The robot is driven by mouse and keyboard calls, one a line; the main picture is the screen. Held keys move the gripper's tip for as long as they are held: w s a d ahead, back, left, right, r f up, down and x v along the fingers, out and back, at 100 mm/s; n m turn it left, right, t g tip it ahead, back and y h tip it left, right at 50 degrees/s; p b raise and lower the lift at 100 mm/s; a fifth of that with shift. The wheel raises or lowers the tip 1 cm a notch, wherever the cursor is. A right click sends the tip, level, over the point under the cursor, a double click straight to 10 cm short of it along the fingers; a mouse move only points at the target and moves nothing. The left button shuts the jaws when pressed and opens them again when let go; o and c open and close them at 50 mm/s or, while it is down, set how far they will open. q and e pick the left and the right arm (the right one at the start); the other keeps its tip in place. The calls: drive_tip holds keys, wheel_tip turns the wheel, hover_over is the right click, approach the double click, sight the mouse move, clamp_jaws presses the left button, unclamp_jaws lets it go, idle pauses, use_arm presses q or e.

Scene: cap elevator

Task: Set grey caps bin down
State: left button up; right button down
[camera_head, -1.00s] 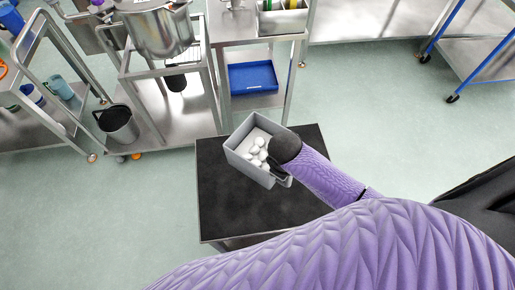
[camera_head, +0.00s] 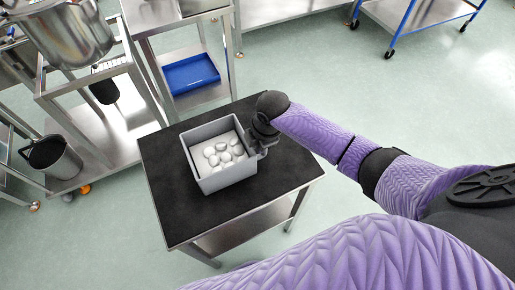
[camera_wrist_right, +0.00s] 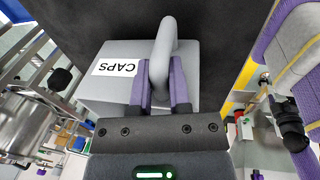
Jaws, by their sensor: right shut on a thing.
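The grey caps bin (camera_head: 226,184) holds several white caps (camera_head: 224,151) and is at the black-topped table (camera_head: 170,207), over the middle of its top. Whether its base touches the top is hard to tell. My right gripper (camera_head: 264,145) is at the bin's right side. In the right wrist view its purple fingers (camera_wrist_right: 160,82) are shut on the bin's grey handle (camera_wrist_right: 165,45), beside a white label reading CAPS (camera_wrist_right: 115,68). The bin also shows in that view (camera_wrist_right: 105,92). My left gripper is not in view.
A blue-framed cart (camera_head: 415,15) is at the back right. The black table top is bare around the bin.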

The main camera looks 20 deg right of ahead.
drive_tip(key=shift+x, duration=0.85)
drive_tip(key=shift+s+r, duration=0.15)
drive_tip(key=shift+r, duration=0.05)
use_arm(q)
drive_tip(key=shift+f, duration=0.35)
use_arm(e)
drive_tip(key=shift+f, duration=0.1)
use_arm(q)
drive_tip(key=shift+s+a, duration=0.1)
use_arm(e)
drive_tip(key=c, duration=0.6)
unclamp_jaws()
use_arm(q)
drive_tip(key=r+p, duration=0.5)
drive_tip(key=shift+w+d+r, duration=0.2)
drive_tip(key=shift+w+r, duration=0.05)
use_arm(e)
drive_tip(key=v, duration=1.2)
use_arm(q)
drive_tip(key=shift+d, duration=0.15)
